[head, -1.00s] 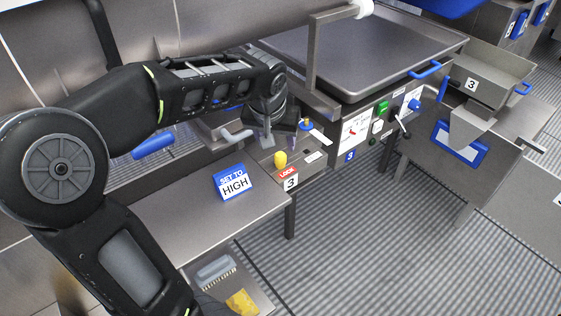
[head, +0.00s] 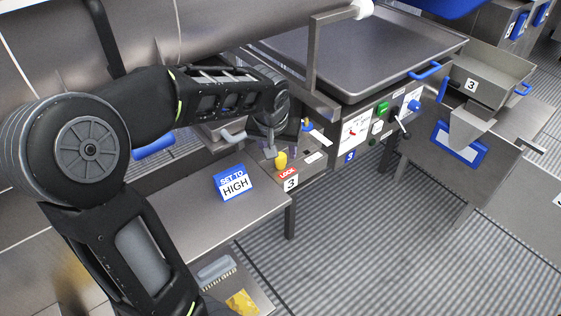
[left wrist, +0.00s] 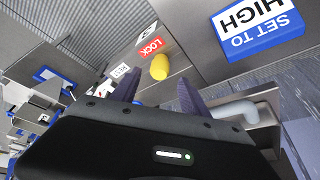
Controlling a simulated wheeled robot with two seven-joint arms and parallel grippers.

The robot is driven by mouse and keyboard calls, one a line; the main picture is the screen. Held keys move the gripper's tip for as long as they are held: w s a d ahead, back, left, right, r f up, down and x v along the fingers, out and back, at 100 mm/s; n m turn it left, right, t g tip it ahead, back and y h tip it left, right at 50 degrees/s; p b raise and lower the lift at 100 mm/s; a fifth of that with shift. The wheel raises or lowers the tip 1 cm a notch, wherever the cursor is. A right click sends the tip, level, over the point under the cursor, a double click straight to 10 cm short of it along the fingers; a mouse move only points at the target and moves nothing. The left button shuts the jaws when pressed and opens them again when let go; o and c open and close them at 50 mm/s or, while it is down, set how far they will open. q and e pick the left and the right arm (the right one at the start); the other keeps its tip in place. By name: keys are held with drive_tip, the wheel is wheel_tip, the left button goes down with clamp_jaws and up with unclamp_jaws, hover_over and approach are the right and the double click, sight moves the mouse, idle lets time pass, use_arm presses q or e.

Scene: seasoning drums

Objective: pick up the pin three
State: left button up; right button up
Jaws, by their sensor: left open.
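The yellow pin (head: 281,161) stands upright on a metal block beside the red LOCK label and the number 3 (head: 289,179). My left gripper (head: 281,145) is open and empty, just behind and above the pin in the head view. In the left wrist view the yellow pin (left wrist: 160,67) shows just past the gap between the two fingertips (left wrist: 159,90), with no finger closed on it. My right gripper is not in view.
A blue and white SET TO HIGH sign (head: 233,182) stands on the steel table (head: 190,215) left of the pin. A grey bent handle (head: 232,137) is close by. A control panel (head: 375,125) is to the right. Open floor (head: 370,240) lies in front.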

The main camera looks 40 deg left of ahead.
sight(281, 155)
use_arm(q)
drive_tip(key=x, duration=0.4)
drive_tip(key=shift+d+f, duration=0.1)
drive_tip(key=shift+f, duration=0.1)
idle(0.3)
clamp_jaws()
idle(0.5)
